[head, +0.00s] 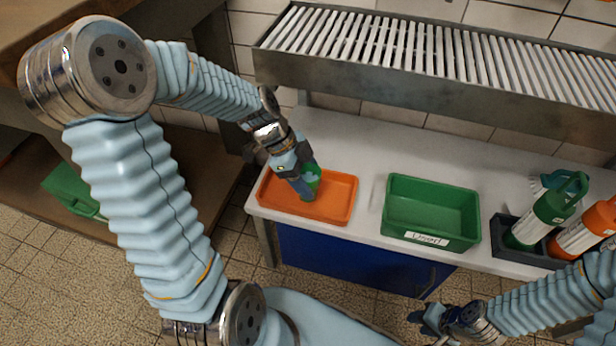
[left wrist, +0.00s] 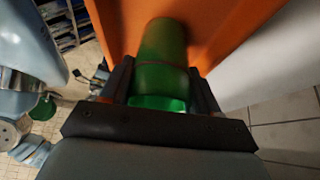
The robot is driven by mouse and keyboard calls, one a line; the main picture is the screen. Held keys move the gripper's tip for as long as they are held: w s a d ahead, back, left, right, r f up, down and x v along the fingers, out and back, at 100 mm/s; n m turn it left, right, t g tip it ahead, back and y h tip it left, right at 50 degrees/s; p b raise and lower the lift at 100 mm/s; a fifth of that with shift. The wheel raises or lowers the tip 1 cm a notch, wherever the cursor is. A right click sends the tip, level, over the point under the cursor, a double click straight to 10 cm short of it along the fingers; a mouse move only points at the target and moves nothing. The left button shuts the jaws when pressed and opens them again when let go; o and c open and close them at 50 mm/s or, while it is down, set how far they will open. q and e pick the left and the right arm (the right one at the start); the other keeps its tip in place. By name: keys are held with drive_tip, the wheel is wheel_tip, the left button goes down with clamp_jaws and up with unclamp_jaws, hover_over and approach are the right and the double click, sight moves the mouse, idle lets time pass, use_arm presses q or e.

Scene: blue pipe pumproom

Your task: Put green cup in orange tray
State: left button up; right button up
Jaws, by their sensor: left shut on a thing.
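The green cup (head: 312,176) is in my left gripper (head: 298,184), over the orange tray (head: 338,205). The gripper hides part of the cup in the head view. In the left wrist view the green cup (left wrist: 162,65) sits between the two fingers of my left gripper (left wrist: 160,90), with the orange tray (left wrist: 220,25) behind it. I cannot tell whether the cup touches the tray floor. My right gripper (head: 428,318) is at the bottom right, away from the tray; its fingers are too small and dark to read.
A labelled green bin (head: 432,208) stands right of the tray on the white counter (head: 370,165). Green (head: 548,212) and orange (head: 583,230) bottles stand in a dark holder at the right. A slatted metal rack (head: 420,50) runs along the back. Clear counter lies behind the tray and bin.

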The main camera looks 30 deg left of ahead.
use_arm(q)
drive_tip(key=shift+f, duration=0.2)
drive_tip(key=o, duration=1.2)
drive_tip(key=shift+r, duration=0.1)
drive_tip(key=shift+r, duration=0.2)
drive_tip(key=p+v, duration=0.1)
drive_tip(key=v, duration=1.1)
drive_tip(key=shift+p, duration=0.35)
drive_tip(key=shift+f, duration=0.1)
